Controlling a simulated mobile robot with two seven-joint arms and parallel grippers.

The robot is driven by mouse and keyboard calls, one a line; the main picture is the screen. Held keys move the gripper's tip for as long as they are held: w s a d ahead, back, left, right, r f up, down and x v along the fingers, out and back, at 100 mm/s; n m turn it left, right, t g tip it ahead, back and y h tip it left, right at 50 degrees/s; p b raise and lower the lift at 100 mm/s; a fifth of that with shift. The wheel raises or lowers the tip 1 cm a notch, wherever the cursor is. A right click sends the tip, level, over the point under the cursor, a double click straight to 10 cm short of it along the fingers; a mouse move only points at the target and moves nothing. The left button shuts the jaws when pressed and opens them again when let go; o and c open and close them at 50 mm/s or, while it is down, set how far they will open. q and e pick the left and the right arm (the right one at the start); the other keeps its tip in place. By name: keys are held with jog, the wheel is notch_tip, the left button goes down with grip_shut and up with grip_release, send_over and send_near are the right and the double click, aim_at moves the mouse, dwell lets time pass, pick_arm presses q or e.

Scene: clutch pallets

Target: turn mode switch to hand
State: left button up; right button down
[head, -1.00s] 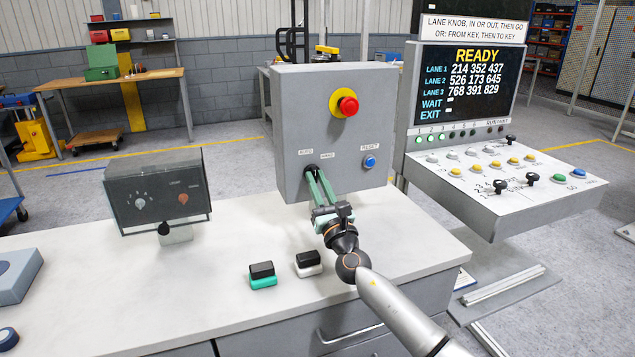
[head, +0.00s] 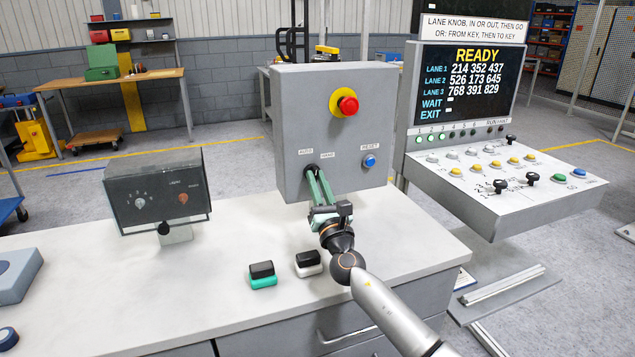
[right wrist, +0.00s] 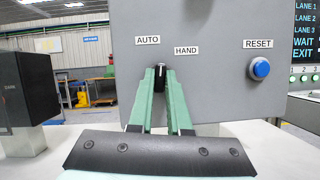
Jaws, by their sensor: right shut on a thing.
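The mode switch is a small black knob with a white mark (right wrist: 161,70), low on the front of the grey control box (head: 290,110). It sits below the AUTO label (right wrist: 148,40) and the HAND label (right wrist: 186,50). The white mark points roughly upward in the right wrist view; its exact angle is hard to tell. My right gripper (head: 316,171) has its green fingers around the knob, shut on it, and they hide its sides; the fingertips also show in the right wrist view (right wrist: 161,76). My left gripper is not in view.
The box also carries a red emergency button (head: 348,105) on yellow and a blue RESET button (head: 369,161). A dark box with knobs (head: 157,190) stands left on the white bench (head: 150,300). Two small blocks, green-based (head: 263,282) and white-based (head: 309,270), lie near my right arm.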

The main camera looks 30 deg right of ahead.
jog(key=shift+a+r+m+g+h+p, duration=0.2)
jog(key=shift+m+g+h, duration=0.55)
jog(key=shift+m, duration=1.5)
jog(key=shift+d+f+m+g+h+p, duration=0.1)
jog(key=shift+m+g+h+p, duration=0.4)
jog(key=shift+m, duration=1.8)
jog(key=shift+a+r+m+g+h+p, duration=0.15)
jog(key=shift+m+g+h, duration=0.8)
jog(key=shift+m, duration=1.3)
jog(key=shift+f, duration=0.15)
jog(key=c, duration=0.9)
grip_release()
jog(key=shift+o, duration=0.2)
